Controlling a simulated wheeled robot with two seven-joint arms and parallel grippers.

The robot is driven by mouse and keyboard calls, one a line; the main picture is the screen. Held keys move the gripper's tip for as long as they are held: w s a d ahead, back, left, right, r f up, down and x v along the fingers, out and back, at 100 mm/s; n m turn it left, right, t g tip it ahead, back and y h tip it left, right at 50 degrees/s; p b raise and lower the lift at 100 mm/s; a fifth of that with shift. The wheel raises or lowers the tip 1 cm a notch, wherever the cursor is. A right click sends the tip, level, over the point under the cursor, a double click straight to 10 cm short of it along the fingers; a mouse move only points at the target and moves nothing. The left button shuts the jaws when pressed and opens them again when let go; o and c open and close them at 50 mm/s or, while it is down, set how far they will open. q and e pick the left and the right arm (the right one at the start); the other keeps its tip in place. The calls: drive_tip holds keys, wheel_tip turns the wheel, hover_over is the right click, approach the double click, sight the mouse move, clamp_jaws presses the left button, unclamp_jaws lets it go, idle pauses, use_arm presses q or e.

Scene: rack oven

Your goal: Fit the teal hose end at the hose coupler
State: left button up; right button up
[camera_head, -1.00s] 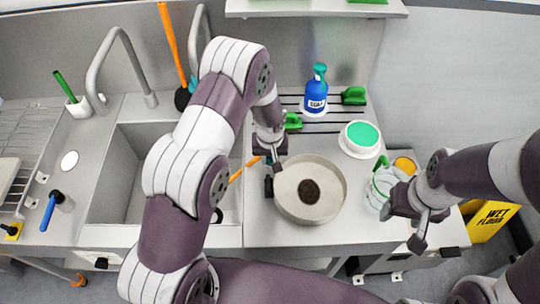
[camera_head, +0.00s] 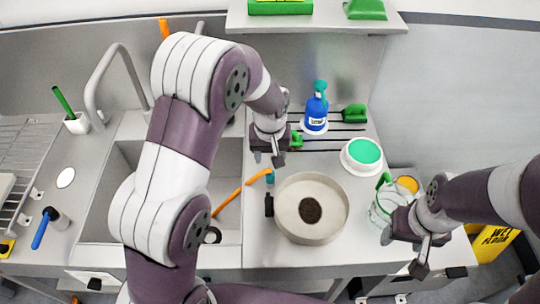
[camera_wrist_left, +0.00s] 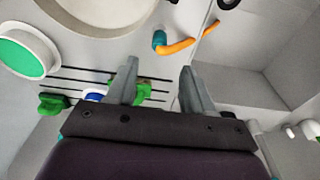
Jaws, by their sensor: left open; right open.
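The orange hose (camera_head: 229,197) lies across the sink's right edge, and its teal hose end (camera_head: 269,176) rests over the counter. The teal end also shows in the left wrist view (camera_wrist_left: 159,40), beyond the fingers. My left gripper (camera_head: 267,159) is open and empty, just behind the teal end and apart from it. My right gripper (camera_head: 405,252) is open at the counter's right front, by a glass jug. I cannot tell the hose coupler for certain; a black fitting (camera_head: 268,205) sits at the left side of the round pan.
The round pan (camera_head: 335,228) with a dark patch stands right of the teal end. A blue spray bottle (camera_head: 316,115), green brushes (camera_head: 354,113) and a green-topped tub (camera_head: 362,153) stand behind. The sink (camera_head: 110,215) is to the left. A shelf (camera_head: 315,21) hangs above.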

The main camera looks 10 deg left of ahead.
use_arm(q)
drive_tip(key=s+a+r+m, duration=0.1)
drive_tip(key=s+a+r, duration=0.1)
drive_tip(key=s, duration=0.7)
drive_tip(key=s+a+r+m, duration=0.2)
drive_tip(key=s, duration=0.7)
drive_tip(key=shift+a, duration=0.35)
use_arm(e)
drive_tip(key=shift+f, duration=0.15)
use_arm(q)
drive_tip(key=shift+w, duration=0.2)
use_arm(e)
drive_tip(key=shift+w, duration=0.1)
use_arm(q)
drive_tip(key=shift+s+r, duration=0.1)
